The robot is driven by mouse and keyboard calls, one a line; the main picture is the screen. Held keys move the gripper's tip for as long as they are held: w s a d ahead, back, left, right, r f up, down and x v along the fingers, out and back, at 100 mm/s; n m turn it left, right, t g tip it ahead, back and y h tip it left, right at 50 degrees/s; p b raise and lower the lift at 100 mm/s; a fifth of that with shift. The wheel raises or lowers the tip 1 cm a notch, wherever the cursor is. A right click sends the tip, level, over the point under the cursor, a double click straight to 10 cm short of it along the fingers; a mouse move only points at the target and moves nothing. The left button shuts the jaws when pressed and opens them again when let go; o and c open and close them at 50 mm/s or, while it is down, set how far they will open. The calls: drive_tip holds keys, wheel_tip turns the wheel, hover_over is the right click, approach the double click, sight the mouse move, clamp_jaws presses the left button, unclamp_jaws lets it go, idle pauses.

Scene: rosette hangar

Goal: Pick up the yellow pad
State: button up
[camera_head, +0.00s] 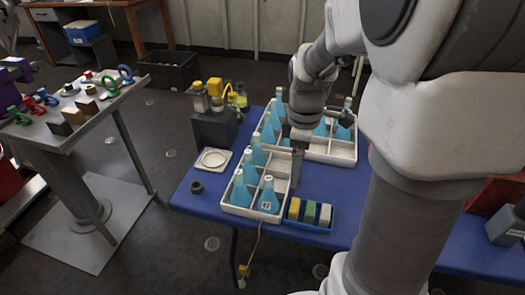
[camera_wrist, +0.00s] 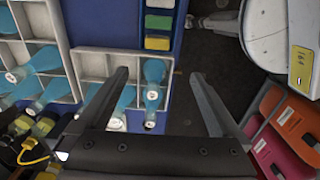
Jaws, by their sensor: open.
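The yellow pad (camera_head: 293,208) stands at the left end of a small blue tray (camera_head: 308,227), beside a green pad (camera_head: 310,212) and a pale grey one (camera_head: 326,215). In the wrist view the yellow pad (camera_wrist: 157,43) is the lowest of the three, ahead of the fingertips. My gripper (camera_wrist: 159,75) is open, with nothing held between its fingers. In the head view my gripper (camera_head: 297,165) is over the table among the bottle crates, behind the blue tray and apart from the pad.
White divided crates (camera_head: 283,200) with several blue bottles (camera_head: 242,190) stand left of and behind the tray. A dark box (camera_head: 214,128) with small jars is at the table's back left. Blue tabletop (camera_head: 325,180) is clear behind the tray. Orange and pink items (camera_wrist: 293,118) are at right.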

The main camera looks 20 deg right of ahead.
drive_tip(key=b, duration=0.3)
hover_over(295, 205)
drive_tip(key=f, duration=1)
drive_tip(key=shift+s+a+f, duration=0.15)
drive_tip(key=shift+a+f, duration=0.05)
drive_tip(key=shift+a, duration=0.2)
drive_tip(key=f, duration=0.1)
drive_tip(key=f+b, duration=0.1)
drive_tip(key=f, duration=0.1)
drive_tip(key=f+b, duration=0.1)
drive_tip(key=f, duration=0.1)
drive_tip(key=shift+d+f, duration=0.15)
drive_tip(key=shift+d, duration=0.25)
drive_tip(key=c, duration=1.5)
drive_tip(key=shift+r+p, duration=0.3)
drive_tip(key=shift+r, duration=0.3)
wheel_tip(295, 205, up, 4)
drive_tip(key=shift+d+f+p, duration=0.1)
drive_tip(key=shift+d+p, duration=0.05)
drive_tip(key=shift+p, duration=0.6)
drive_tip(key=s+d+r, duration=0.2)
drive_tip(key=s+d+r+p, duration=0.1)
drive_tip(key=s+d+r, duration=0.1)
drive_tip(key=s+d, duration=0.1)
drive_tip(key=s+d+r+p, duration=0.1)
drive_tip(key=s+d+r, duration=0.1)
drive_tip(key=s, duration=0.1)
drive_tip(key=shift+s+d+r, duration=0.1)
drive_tip(key=shift+s+d, duration=0.05)
drive_tip(key=shift+d, duration=0.2)
